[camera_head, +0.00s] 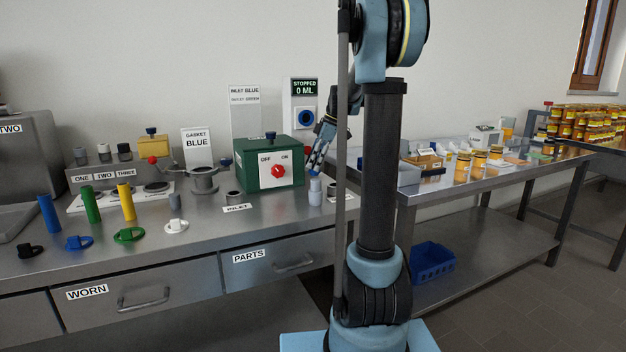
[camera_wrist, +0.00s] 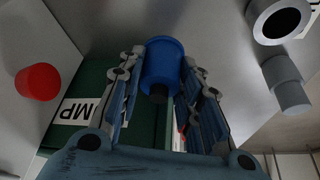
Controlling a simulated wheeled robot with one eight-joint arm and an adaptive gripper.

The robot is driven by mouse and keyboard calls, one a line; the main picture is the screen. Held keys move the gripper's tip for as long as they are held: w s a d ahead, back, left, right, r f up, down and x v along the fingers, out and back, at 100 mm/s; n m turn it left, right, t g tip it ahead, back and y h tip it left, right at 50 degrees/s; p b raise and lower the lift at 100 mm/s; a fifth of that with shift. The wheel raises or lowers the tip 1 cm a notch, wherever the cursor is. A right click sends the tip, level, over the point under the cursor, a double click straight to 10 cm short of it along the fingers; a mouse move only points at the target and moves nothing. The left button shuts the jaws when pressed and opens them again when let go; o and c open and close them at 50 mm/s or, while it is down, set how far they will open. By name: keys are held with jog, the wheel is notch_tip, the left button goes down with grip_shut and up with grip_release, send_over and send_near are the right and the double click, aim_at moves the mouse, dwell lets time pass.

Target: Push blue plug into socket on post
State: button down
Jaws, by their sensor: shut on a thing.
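My gripper (camera_head: 319,153) hangs low over the right end of the bench, beside the green box, with its fingers pointing down. In the wrist view my gripper (camera_wrist: 163,62) is shut on the blue plug (camera_wrist: 164,58), a round blue body with a dark stub facing the camera. The plug is hard to make out in the head view. A white panel (camera_head: 294,98) on the wall side carries a display reading STOPPED 0 ML. Below the display is a round blue ring with a dark centre (camera_head: 306,118), which looks like the socket. The gripper is below and right of it, apart from it.
The green box (camera_head: 250,176) with a red OFF/ON knob stands left of my gripper. A light grey cylinder (camera_head: 315,192) stands just below the gripper. Grey fittings (camera_head: 204,181), coloured tubes (camera_head: 127,202) and caps (camera_head: 130,236) crowd the bench leftwards. A second table (camera_head: 470,178) stands right.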

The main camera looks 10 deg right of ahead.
jog(key=shift+r, duration=1.3)
jog(key=shift+r, duration=0.1)
